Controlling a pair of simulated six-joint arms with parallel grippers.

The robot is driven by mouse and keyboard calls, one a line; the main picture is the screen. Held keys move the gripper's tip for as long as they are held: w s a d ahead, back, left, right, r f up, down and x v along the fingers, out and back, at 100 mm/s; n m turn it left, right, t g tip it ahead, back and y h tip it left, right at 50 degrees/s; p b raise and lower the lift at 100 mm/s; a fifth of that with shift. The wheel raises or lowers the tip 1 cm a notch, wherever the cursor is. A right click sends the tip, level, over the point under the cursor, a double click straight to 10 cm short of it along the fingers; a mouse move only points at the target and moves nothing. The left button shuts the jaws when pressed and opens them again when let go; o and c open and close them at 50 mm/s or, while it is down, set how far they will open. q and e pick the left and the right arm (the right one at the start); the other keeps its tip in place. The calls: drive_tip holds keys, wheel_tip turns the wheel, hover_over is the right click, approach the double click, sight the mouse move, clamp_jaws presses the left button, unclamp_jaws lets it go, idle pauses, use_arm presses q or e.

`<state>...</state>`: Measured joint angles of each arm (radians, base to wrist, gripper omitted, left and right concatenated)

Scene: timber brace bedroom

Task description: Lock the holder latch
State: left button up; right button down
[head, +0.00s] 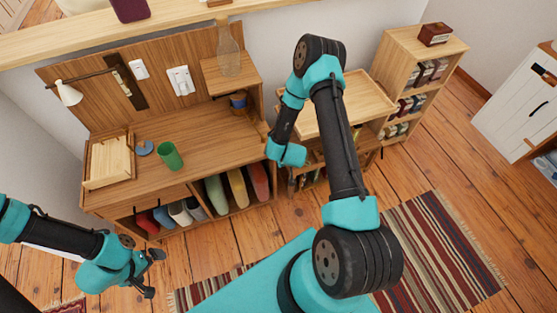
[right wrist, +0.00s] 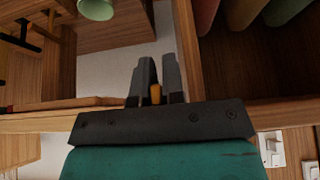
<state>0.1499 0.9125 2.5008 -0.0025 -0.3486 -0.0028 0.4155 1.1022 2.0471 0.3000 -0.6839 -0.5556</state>
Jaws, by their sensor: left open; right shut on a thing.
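My right gripper (right wrist: 156,75) is shut on a small orange piece (right wrist: 156,94), which shows between its dark fingers in the right wrist view. Whether this piece is part of the holder latch, I cannot tell. In the head view my right wrist is at the right end of the wooden desk (head: 205,133), and its fingers are hidden. No latch can be made out clearly in the head view. My left gripper (head: 152,273) is open and empty, low at the left, over the floor in front of the desk.
A green cup (head: 169,156), a blue disc (head: 145,148) and a wooden holder (head: 110,160) are on the desk. A glass bottle (head: 228,50) stands on a raised shelf, with a dark blue jar (head: 238,104) below. A striped rug (head: 440,250) lies on the floor at right.

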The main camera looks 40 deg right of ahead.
drive_tip(key=shift+s, duration=0.1)
drive_tip(key=c, duration=1.5)
unclamp_jaws()
drive_tip(key=v, duration=1.7)
drive_tip(key=shift+r, duration=0.15)
drive_tip(key=s+a+f+g+y, duration=0.2)
drive_tip(key=a, duration=0.5)
drive_tip(key=s+a+f+n+g+y, duration=0.1)
drive_tip(key=s+a+f+g+y, duration=0.1)
drive_tip(key=a, duration=0.6)
drive_tip(key=shift+s+f+g+y, duration=0.2)
drive_tip(key=shift+s+g+y, duration=0.2)
drive_tip(key=shift+s+y, duration=0.3)
